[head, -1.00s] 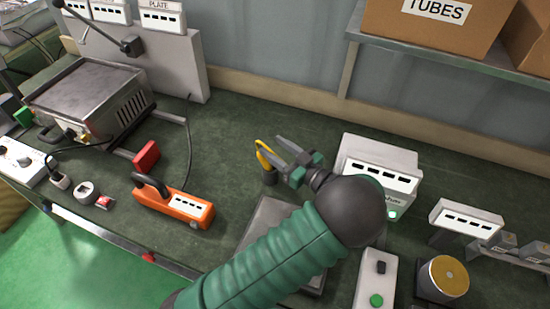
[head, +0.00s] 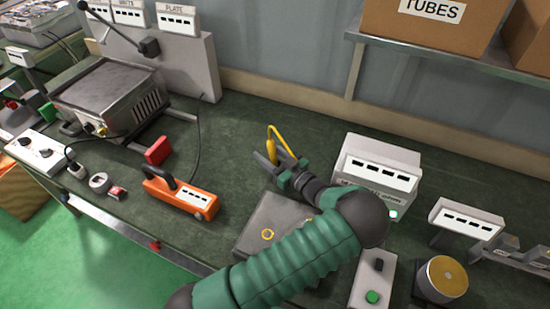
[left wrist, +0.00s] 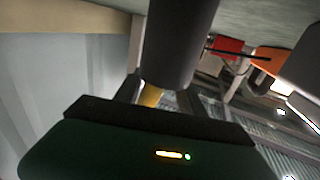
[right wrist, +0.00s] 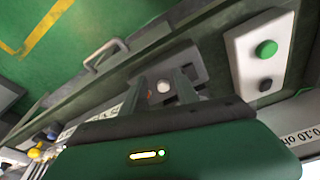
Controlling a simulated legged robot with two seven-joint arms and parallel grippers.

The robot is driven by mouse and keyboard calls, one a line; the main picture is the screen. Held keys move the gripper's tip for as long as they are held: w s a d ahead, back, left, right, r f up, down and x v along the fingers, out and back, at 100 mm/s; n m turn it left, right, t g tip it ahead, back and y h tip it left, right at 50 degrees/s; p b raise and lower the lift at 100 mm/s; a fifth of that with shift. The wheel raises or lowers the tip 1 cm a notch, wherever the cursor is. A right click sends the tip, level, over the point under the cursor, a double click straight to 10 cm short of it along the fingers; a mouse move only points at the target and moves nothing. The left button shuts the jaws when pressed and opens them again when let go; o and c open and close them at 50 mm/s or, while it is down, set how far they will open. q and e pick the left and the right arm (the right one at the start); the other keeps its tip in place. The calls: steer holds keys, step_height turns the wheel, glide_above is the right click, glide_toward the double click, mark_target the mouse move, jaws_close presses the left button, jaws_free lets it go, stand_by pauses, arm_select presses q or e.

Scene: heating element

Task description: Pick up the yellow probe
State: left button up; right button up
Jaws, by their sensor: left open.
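The yellow probe (head: 279,139) stands upright at the middle of the bench, with a bent top. My left gripper (head: 270,166) is open, with its fingers at the probe's lower part; the fingers hide some of it. In the left wrist view a yellow piece of the probe (left wrist: 152,95) shows between the open fingers, beside a large dark cylinder (left wrist: 180,40). I cannot tell whether the fingers touch the probe. My right gripper (right wrist: 163,90) shows only in the right wrist view, open and empty, over a grey plate-like device.
An orange handled device (head: 182,192) and a red block (head: 158,151) lie to the left, near a hot plate (head: 108,95). A grey flat plate (head: 262,222) with a yellow ring lies in front. A white meter box (head: 378,165) stands right. Bench behind the probe is clear.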

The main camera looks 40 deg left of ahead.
arm_select(q)
steer(key=shift+w+d, duration=0.15)
steer(key=shift+d, duration=0.05)
steer(key=shift+c, duration=0.5)
arm_select(e)
steer(key=shift+w+d, duration=0.1)
steer(key=shift+d, duration=0.05)
arm_select(q)
steer(key=shift+a, duration=0.15)
jaws_close()
arm_select(e)
steer(key=shift+a, duration=0.2)
arm_select(q)
steer(key=shift+r, duration=0.1)
step_height(320, 180, up, 10)
steer(key=shift+p, duration=0.4)
arm_select(e)
steer(key=shift+r, duration=0.35)
